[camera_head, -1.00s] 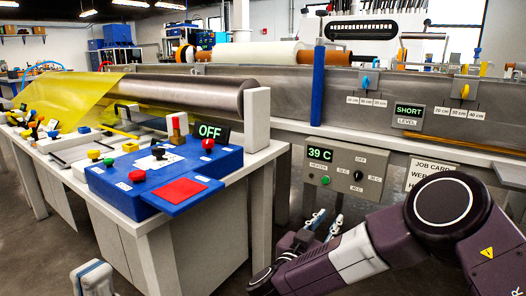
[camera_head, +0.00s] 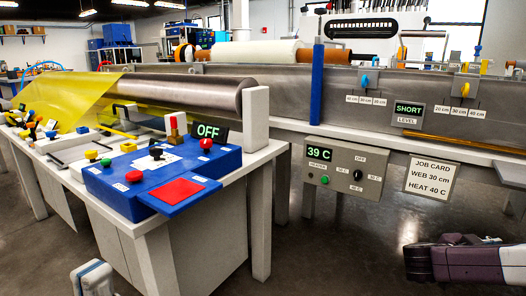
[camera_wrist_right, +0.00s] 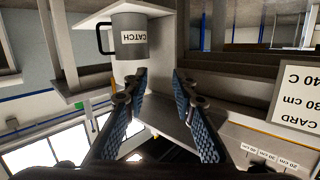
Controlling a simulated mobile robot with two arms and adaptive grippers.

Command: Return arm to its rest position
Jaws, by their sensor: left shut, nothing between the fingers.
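My right arm (camera_head: 455,260) is low at the right edge of the head view, clear of the bath front; its gripper is not visible there. In the right wrist view my right gripper (camera_wrist_right: 159,76) is open, with its two blue-padded fingers apart and nothing between them. My left gripper (camera_head: 92,277) shows at the bottom left of the head view, in front of the control table; it is shut and empty.
The control table (camera_head: 148,232) with its blue panel (camera_head: 160,170) stands at left. The heater box (camera_head: 345,168) and job card (camera_head: 431,181) hang from the bath. A grey CATCH jug (camera_wrist_right: 130,45) shows in the wrist view. Open floor lies below the heater box.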

